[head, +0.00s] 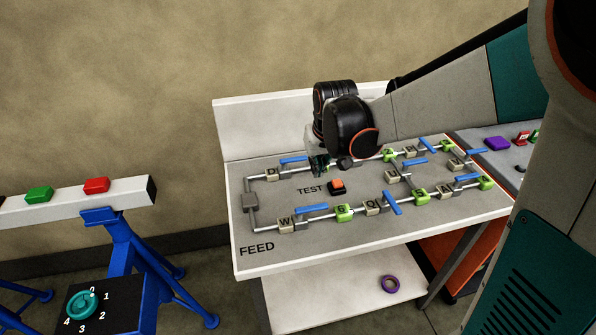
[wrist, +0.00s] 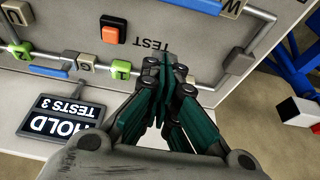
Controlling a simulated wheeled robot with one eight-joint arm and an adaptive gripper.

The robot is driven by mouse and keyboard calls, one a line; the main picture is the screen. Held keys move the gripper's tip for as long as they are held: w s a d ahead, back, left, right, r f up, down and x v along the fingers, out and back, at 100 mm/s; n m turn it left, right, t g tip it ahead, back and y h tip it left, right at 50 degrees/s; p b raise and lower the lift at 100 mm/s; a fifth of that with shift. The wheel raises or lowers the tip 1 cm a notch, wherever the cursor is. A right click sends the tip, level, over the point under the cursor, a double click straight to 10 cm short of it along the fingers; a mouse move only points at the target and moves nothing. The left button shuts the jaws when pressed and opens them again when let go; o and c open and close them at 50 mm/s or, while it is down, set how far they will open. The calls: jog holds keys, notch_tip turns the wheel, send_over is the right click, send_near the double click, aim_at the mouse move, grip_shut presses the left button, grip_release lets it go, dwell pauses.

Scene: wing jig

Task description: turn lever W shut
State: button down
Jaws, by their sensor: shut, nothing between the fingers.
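Lever W is the blue handle (head: 312,209) beside the beige block marked W (head: 285,223), on the front pipe of the sloped panel. The handle lies roughly along the pipe. In the wrist view the W block (wrist: 231,7) is cut by the top edge, with part of its blue handle (wrist: 205,5) next to it. My gripper (head: 319,168) is shut and empty. It hangs over the back-left of the panel, behind lever W and apart from it. In the wrist view its closed fingers (wrist: 166,62) point toward the TEST lettering.
An orange button (head: 337,185) stands mid-panel. Lever D (head: 294,160) is close to my gripper, on the back pipe. Lever Q (head: 392,203) stands across the front pipe. Several green blocks (head: 344,213) sit on the pipes. A HOLD sign (wrist: 62,118) stands at the panel's back.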

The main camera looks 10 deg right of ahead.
aim_at(312, 211)
jog(key=shift+f, duration=0.15)
jog(key=b+x, duration=0.3)
jog(key=x, duration=0.7)
jog(key=shift+w, duration=0.1)
jog(key=s, duration=0.3)
jog(key=shift+b, duration=0.35)
jog(key=shift+s, duration=0.6)
